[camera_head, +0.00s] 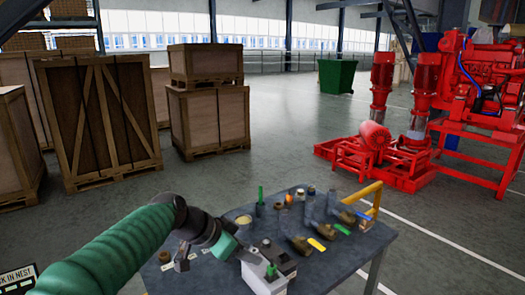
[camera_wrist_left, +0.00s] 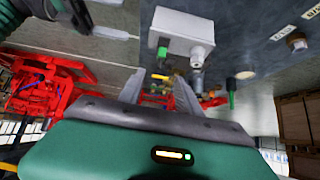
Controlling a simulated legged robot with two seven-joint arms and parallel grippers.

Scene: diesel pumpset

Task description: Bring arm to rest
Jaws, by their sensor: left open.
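My left arm comes in from the left in the head view. Its gripper (camera_head: 184,257) is open and empty above the near left part of the dark table (camera_head: 340,262). In the left wrist view, the two fingers of this gripper (camera_wrist_left: 158,95) stand apart with nothing held between them. A white box (camera_head: 262,282) with a green knob is just right of the gripper in the head view; it also shows in the wrist view (camera_wrist_left: 172,22). A dark and green arm part of mine with a grey end (camera_wrist_left: 80,15) shows at the wrist view's top left; its jaws are unclear.
Wooden crates (camera_head: 100,115) stand behind at left, a red pumpset (camera_head: 390,150) at right, and a green bin (camera_head: 337,77) farther back. The floor between is clear.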

